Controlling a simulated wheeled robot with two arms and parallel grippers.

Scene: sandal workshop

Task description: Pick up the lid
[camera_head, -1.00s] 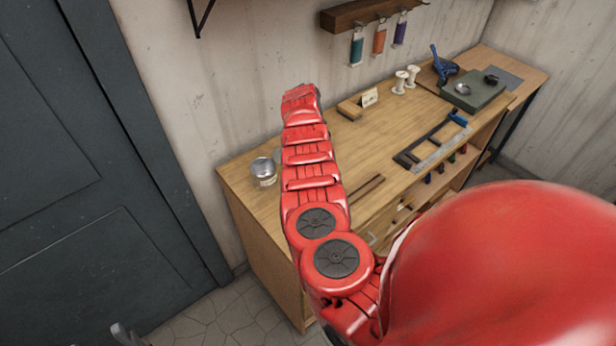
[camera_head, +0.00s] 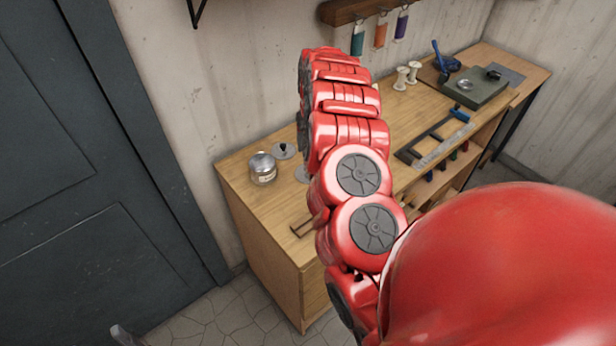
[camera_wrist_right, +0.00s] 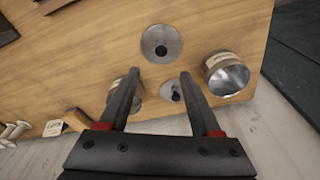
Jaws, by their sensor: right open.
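Two grey discs with dark knobs, lid-like, lie on the wooden bench. The nearer-to-wall disc (camera_head: 283,151) sits beside a labelled tin (camera_head: 263,169); it also shows in the right wrist view (camera_wrist_right: 168,90), partly behind a finger. The second disc (camera_head: 301,174) is half hidden by my right arm in the head view and shows whole in the wrist view (camera_wrist_right: 161,43). I cannot tell which is the task's lid. My right gripper (camera_wrist_right: 160,76) is open and empty, its fingers pointing toward the discs. The head view hides it behind my arm.
The tin (camera_wrist_right: 227,73) is right of the fingers; another metal container (camera_wrist_right: 122,92) is partly behind the left finger.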

